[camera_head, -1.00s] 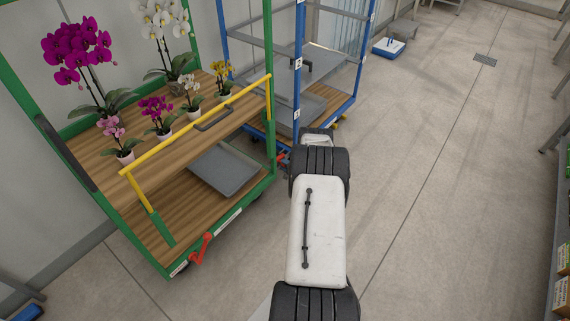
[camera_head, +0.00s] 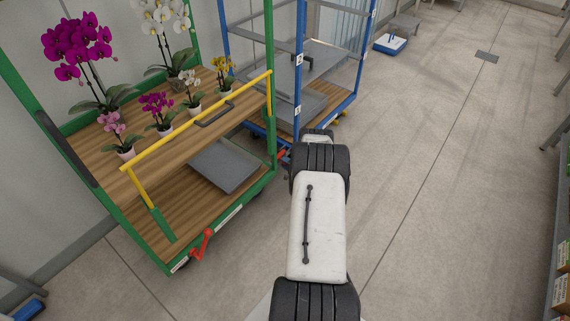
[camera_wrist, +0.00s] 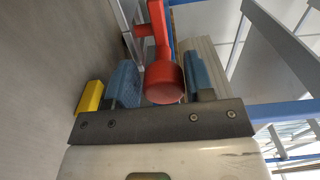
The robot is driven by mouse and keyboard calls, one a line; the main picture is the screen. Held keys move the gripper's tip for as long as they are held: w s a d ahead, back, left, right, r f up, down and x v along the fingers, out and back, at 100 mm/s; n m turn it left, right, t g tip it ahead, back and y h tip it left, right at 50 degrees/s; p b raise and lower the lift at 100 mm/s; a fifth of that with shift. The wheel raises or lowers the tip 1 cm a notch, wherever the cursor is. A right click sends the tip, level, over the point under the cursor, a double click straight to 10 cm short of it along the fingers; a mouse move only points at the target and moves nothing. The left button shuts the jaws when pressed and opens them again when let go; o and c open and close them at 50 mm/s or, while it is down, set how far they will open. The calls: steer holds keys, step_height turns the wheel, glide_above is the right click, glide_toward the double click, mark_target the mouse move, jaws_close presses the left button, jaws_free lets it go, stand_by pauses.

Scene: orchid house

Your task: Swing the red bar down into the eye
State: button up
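A red bar with a thick round end (camera_wrist: 164,82) stands between the two blue-padded fingers of my gripper (camera_wrist: 163,88) in the wrist view. The fingers are apart, close to the bar on both sides. I cannot tell whether they press on it. In the head view a small red part (camera_head: 283,155) shows low between the green trolley (camera_head: 228,218) and the blue trolley (camera_head: 297,90), just beyond my wrist. My gripper's fingers are hidden there behind my arm. I cannot make out the eye in either view.
Another red handle (camera_head: 203,245) sits on the green trolley's near lower edge. Potted orchids stand on its upper shelf behind a yellow rail (camera_head: 200,122). In the wrist view a yellow block (camera_wrist: 90,96) is left of the fingers. Open floor (camera_head: 430,150) lies to the right.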

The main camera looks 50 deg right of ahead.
steer(key=s, duration=0.7)
steer(key=shift+s, duration=0.4)
stand_by(0.3)
steer(key=shift+r, duration=0.1)
stand_by(0.3)
